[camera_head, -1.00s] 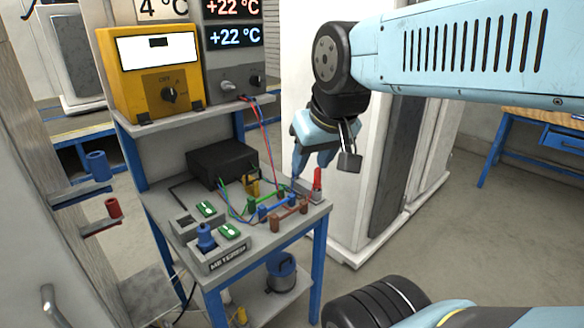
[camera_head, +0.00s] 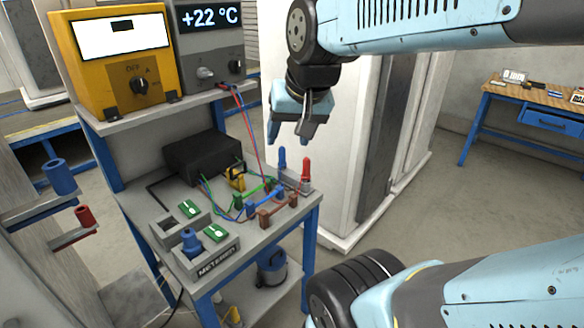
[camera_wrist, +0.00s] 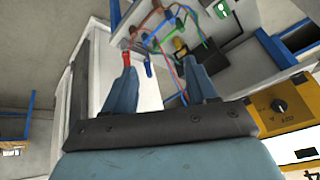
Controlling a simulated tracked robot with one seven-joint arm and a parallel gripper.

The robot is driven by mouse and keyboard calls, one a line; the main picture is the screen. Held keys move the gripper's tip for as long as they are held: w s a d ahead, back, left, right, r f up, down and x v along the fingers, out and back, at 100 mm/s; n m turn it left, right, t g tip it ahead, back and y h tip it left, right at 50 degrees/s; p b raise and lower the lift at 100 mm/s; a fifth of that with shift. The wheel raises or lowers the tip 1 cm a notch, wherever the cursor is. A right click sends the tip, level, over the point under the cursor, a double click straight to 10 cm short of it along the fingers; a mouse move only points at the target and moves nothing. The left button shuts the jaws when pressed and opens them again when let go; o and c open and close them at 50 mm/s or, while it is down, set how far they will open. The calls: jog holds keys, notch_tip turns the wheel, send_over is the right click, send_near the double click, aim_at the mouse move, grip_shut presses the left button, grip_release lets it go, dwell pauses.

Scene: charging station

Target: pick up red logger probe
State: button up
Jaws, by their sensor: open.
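The red logger probe (camera_head: 306,170) stands upright in a small holder (camera_head: 295,183) at the bench's back right edge. A blue probe (camera_head: 282,158) stands beside it to the left. My gripper (camera_head: 290,134) is open and empty, pointing down, and appears above the probes in the head view. In the wrist view, my gripper's fingers (camera_wrist: 160,70) are spread apart. There the red probe (camera_wrist: 127,58) shows just beyond the left fingertip, and the blue probe (camera_wrist: 148,69) shows between the fingers.
The bench (camera_head: 262,240) carries a black box (camera_head: 203,157), coloured cables and a METERED tray (camera_head: 215,262). A yellow meter (camera_head: 118,60) stands on the shelf above. A white cabinet (camera_head: 345,150) stands close behind the probes. A red cylinder (camera_head: 84,216) sits on a left bracket.

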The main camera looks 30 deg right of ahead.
jog(key=w+d+f+m, duration=0.2)
jog(key=w+d+m, duration=0.1)
jog(key=w+m, duration=0.4)
jog(key=m+g, duration=0.1)
jog(key=m, duration=2.4)
send_near(308, 160)
jog(key=shift+x, duration=6.4)
jog(key=shift+a, duration=0.15)
grip_shut()
